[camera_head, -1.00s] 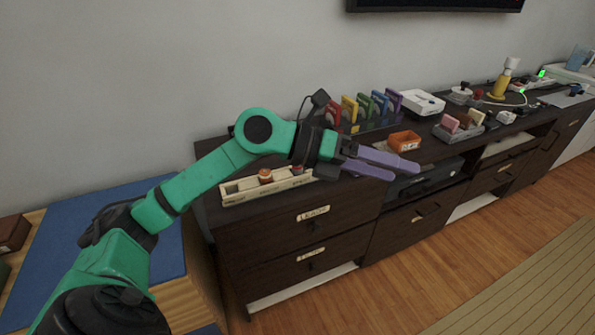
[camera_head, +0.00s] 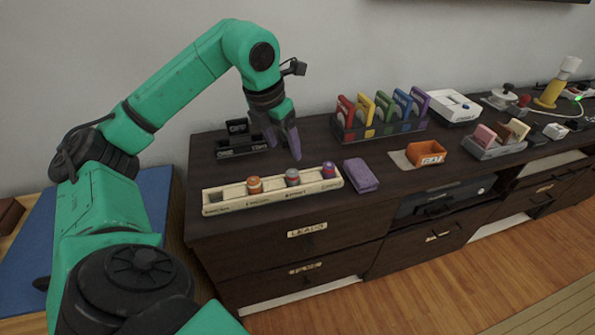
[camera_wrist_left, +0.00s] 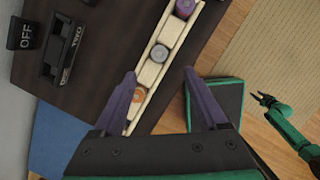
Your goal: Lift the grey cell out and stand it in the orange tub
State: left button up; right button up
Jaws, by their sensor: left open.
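The grey cell (camera_head: 292,178) stands in a long cream rack (camera_head: 222,208), between an orange-topped cell (camera_head: 254,185) and a purple-topped cell (camera_head: 328,170). The wrist view shows the grey cell (camera_wrist_left: 159,53) from above, ahead of my fingertips. My left gripper (camera_head: 293,145) is open and empty, pointing down above and behind the rack, apart from the cells. In the wrist view its purple fingers (camera_wrist_left: 160,73) lie either side of the rack line. The orange tub (camera_head: 429,154) sits on the cabinet top, right of the rack. My right gripper (camera_wrist_left: 265,98) shows small at the wrist view's right; its jaws are unclear.
A purple block (camera_head: 361,176) lies just right of the rack. Black holders (camera_head: 240,143) stand behind it, one marked OFF. A rack of coloured cards (camera_head: 378,130) stands at the back. A pink-and-tan block holder (camera_head: 497,146) is beyond the tub.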

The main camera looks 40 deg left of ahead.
pick_arm(q)
send_over(292, 173)
jog(key=s, duration=0.2)
notch_tip(292, 173, down, 4)
jog(key=x, duration=0.5)
jog(key=shift+a+f, duration=0.1)
jog(key=shift+f, duration=0.25)
jog(key=shift+w+f, duration=0.25)
jog(key=shift+f, duration=0.15)
jog(key=shift+r, duration=0.1)
grip_shut()
pick_arm(e)
jog(key=shift+s+f, duration=0.6)
jog(key=shift+s, duration=0.05)
